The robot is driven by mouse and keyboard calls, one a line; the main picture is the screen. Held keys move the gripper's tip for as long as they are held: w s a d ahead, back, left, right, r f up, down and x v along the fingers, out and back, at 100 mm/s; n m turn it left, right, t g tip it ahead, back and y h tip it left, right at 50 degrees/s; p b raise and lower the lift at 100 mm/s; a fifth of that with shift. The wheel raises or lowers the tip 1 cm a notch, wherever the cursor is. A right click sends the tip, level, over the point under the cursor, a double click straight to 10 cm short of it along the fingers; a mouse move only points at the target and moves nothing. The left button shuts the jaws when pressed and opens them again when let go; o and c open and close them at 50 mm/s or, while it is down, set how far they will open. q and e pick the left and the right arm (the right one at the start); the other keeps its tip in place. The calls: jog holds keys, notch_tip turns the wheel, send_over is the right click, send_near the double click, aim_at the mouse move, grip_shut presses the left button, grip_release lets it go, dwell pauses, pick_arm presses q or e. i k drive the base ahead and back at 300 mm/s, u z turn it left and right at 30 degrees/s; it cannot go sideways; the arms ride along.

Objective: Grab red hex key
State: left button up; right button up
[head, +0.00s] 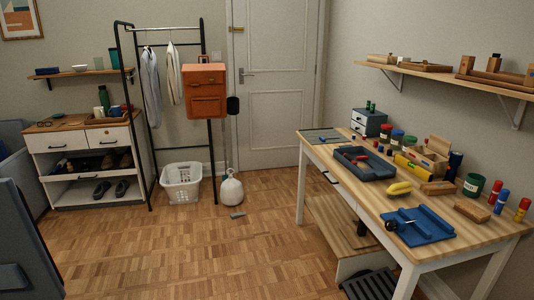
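The standing desk (330,150) is at the right, against the wall. I cannot make out a hex key for sure at this size. A dark blue tray (378,172) on the desk holds a small reddish item (361,159), too small to name. A blue mat or tray (431,226) near the front of the desk has a dark-handled tool (393,225) on it. Neither of my grippers is in view.
A yellow banana-shaped thing (398,189), a wooden block (438,188), a dark green jar (473,185) and a small drawer box (368,122) stand on the desk. A laundry basket (181,185) and a white bag (231,190) are on the floor.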

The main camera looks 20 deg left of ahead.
aim_at(362, 158)
jog(key=u, duration=1.05)
jog(key=i, duration=2.9)
jog(key=z, duration=1)
